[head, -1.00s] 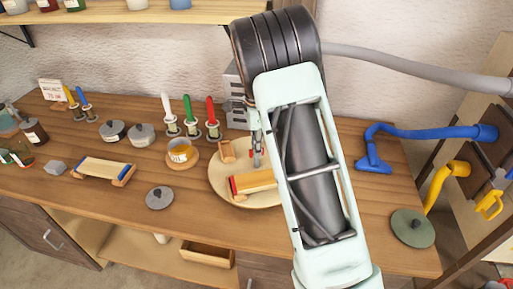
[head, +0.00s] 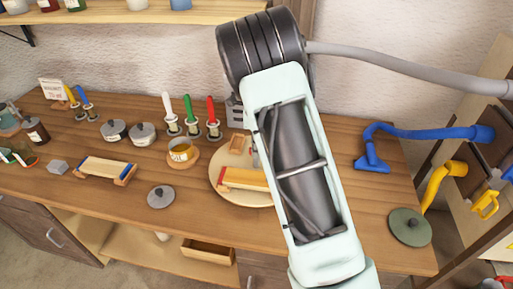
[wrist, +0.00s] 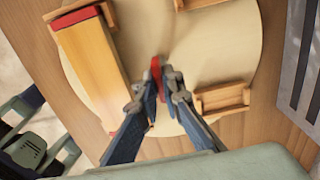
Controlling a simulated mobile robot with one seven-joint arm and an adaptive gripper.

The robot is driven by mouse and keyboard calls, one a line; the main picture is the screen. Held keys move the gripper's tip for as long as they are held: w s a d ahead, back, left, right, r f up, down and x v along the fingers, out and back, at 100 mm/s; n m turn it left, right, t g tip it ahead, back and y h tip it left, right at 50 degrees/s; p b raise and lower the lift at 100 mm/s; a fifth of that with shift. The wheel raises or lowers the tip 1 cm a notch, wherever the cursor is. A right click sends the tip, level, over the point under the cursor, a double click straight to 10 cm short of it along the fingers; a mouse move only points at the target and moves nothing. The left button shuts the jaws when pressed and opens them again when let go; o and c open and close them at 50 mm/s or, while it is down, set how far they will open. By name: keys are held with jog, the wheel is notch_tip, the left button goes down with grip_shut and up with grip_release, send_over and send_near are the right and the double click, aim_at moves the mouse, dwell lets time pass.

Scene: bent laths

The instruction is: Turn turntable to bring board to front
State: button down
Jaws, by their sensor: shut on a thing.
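The turntable (head: 222,196) is a round, pale wooden disc on the bench; it also fills much of the wrist view (wrist: 222,55). A wooden board (head: 247,179) with red ends lies on its front part in the head view. In the wrist view the board (wrist: 92,62) lies to the left of my gripper (wrist: 158,85). My gripper is shut on a small red peg (wrist: 156,66) over the turntable. In the head view my arm hides the turntable's right part and most of the gripper.
A small wooden block (head: 238,143) stands at the turntable's back edge. A round tin on a disc (head: 181,152) and a grey lidded disc (head: 161,197) stand to the left. A blue hose (head: 420,133) and a green disc (head: 410,227) lie to the right.

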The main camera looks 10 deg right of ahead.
jog(key=shift+w+r, duration=0.1)
dwell(0.6)
jog(key=c, duration=2.1)
grip_release()
notch_tip(320, 180, up, 12)
jog(key=shift+f, duration=0.1)
